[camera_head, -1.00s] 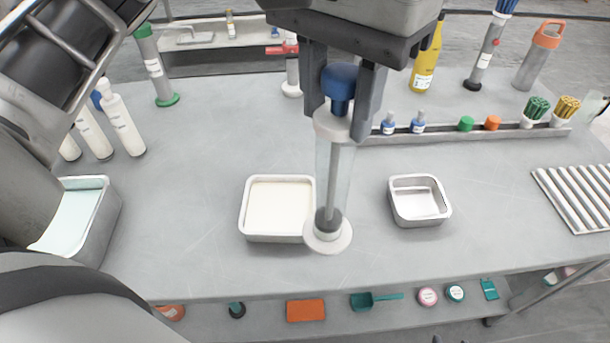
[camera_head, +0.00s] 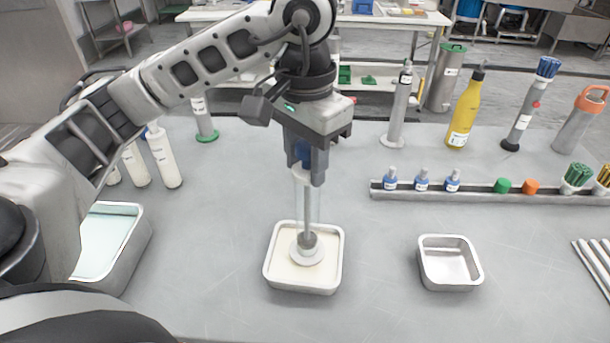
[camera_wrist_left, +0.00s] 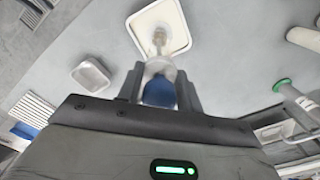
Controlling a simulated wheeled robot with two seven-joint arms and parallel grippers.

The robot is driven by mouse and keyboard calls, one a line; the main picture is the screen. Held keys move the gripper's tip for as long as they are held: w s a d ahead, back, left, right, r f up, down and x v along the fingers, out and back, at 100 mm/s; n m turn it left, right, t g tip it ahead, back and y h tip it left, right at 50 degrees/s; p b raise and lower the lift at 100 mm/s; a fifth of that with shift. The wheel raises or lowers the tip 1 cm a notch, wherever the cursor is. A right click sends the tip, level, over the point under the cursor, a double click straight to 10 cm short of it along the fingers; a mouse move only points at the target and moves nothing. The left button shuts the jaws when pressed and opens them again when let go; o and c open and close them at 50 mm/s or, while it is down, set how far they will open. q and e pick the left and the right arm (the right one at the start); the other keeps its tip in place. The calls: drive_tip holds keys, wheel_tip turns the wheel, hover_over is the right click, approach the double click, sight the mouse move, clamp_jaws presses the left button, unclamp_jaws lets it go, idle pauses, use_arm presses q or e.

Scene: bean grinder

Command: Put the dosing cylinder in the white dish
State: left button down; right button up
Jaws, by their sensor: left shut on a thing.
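The dosing cylinder (camera_head: 308,205) is a clear tube with a dark rod, a white collar, a white round foot and a blue top. My left gripper (camera_head: 307,172) is shut on its blue top and holds it upright. The white dish (camera_head: 276,277) is a square tray with a cream-white inside. The cylinder's foot appears over the middle of the dish; I cannot tell whether it touches the bottom. In the left wrist view the blue top (camera_wrist_left: 160,92) sits between the fingers, with the white dish (camera_wrist_left: 178,30) beyond. My right gripper is not in view.
An empty metal tray (camera_head: 448,262) stands to the right of the dish. A rack (camera_head: 480,196) with small bottles and caps lies behind it. White bottles (camera_head: 163,158) and a pale-green-lined tray (camera_head: 112,245) are at the left. The table between the dish and metal tray is clear.

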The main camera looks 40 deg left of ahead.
sight(307, 216)
use_arm(q)
wheel_tip(307, 216, down, 3)
drive_tip(key=shift+a+f, duration=0.1)
drive_tip(key=shift+f, duration=0.2)
drive_tip(key=c, duration=0.9)
unclamp_jaws()
drive_tip(key=shift+r, duration=0.1)
